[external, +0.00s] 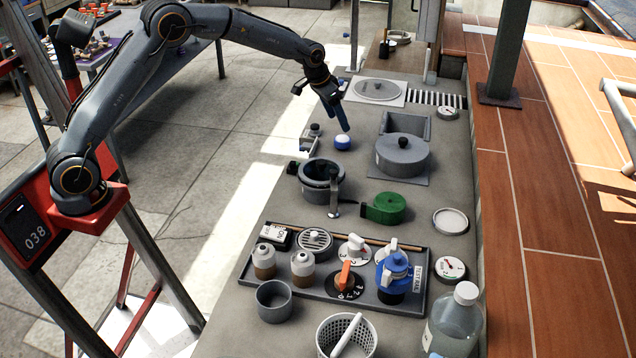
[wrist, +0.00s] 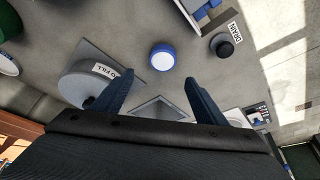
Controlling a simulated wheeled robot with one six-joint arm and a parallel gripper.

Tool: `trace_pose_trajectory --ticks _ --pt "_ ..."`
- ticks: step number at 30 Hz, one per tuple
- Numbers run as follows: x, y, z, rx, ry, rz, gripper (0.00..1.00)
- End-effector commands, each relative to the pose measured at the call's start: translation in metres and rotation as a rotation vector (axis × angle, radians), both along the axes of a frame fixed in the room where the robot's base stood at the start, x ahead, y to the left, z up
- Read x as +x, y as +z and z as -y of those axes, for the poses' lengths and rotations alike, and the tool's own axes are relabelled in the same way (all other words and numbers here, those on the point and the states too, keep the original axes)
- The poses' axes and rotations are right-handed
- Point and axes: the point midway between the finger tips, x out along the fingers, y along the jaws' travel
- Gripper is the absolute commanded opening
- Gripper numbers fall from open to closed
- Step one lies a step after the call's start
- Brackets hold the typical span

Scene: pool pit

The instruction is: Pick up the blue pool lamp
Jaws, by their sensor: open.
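The blue pool lamp (external: 342,142) is a small round puck with a blue rim and a white top. It sits on the grey counter, left of a grey lidded pot. In the wrist view the lamp (wrist: 163,55) lies beyond my fingertips, roughly centred between them. My gripper (external: 340,118) points down just above and beside the lamp in the external view. In the wrist view my gripper (wrist: 157,80) is open, with its two dark blue fingers apart and nothing between them.
The grey lidded pot (external: 402,155) stands right of the lamp. A grey filter pot (external: 322,182) and a green coil (external: 389,208) are nearer the camera. A DRAIN knob (wrist: 222,46) is close to the lamp. A tray (external: 262,290) holds valves and knobs.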

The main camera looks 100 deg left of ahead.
Motion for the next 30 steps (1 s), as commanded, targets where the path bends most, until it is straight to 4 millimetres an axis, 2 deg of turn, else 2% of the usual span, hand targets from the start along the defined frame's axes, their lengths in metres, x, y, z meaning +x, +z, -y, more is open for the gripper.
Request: trace_pose_trajectory --ticks 11,21,30 --pt "0.006 -0.033 -0.007 -0.001 0.0 -0.001 0.66" --pt "0.011 -0.073 -0.014 0.0 0.0 0.0 0.66" --pt "0.013 -0.078 -0.016 0.001 0.0 0.001 0.66"
